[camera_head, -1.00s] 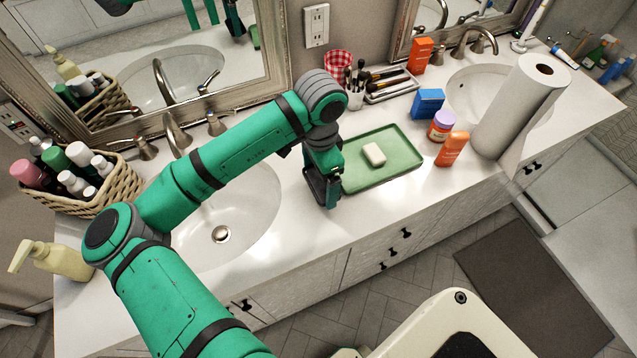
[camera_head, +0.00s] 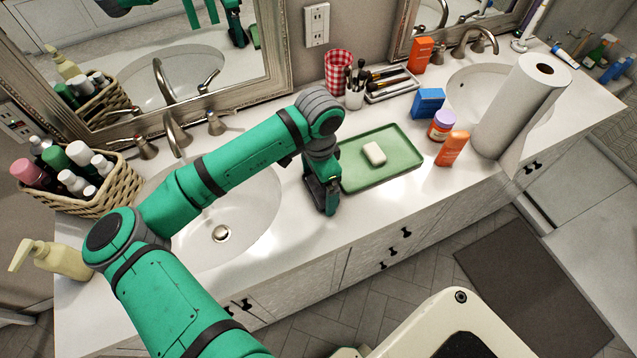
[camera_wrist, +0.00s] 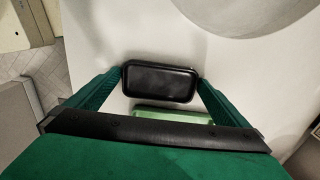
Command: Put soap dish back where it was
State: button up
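A black, rounded rectangular soap dish (camera_wrist: 160,81) lies between the fingers of my gripper (camera_wrist: 160,76) in the wrist view. The green fingers meet its two short ends, so my gripper is shut on it. In the head view my gripper (camera_head: 325,203) points down, low over the white counter between the left sink and the green tray. The dish is hard to tell from the dark gripper there. Whether it touches the counter is unclear. A pale bar of soap (camera_head: 374,153) lies on the green tray (camera_head: 405,173), just right of my gripper.
The left sink (camera_head: 250,220) lies left of my gripper. A white cup of brushes (camera_head: 355,98) and a red checked cup (camera_head: 338,68) stand behind the tray. Orange and purple-capped bottles (camera_head: 452,149) and a paper roll (camera_head: 515,105) stand right of it. The counter's front edge is close.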

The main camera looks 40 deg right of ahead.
aim_at(319, 191)
notch_tip(319, 191, up, 12)
jog(key=shift+r, duration=0.25)
dwell(0.3)
dwell(0.5)
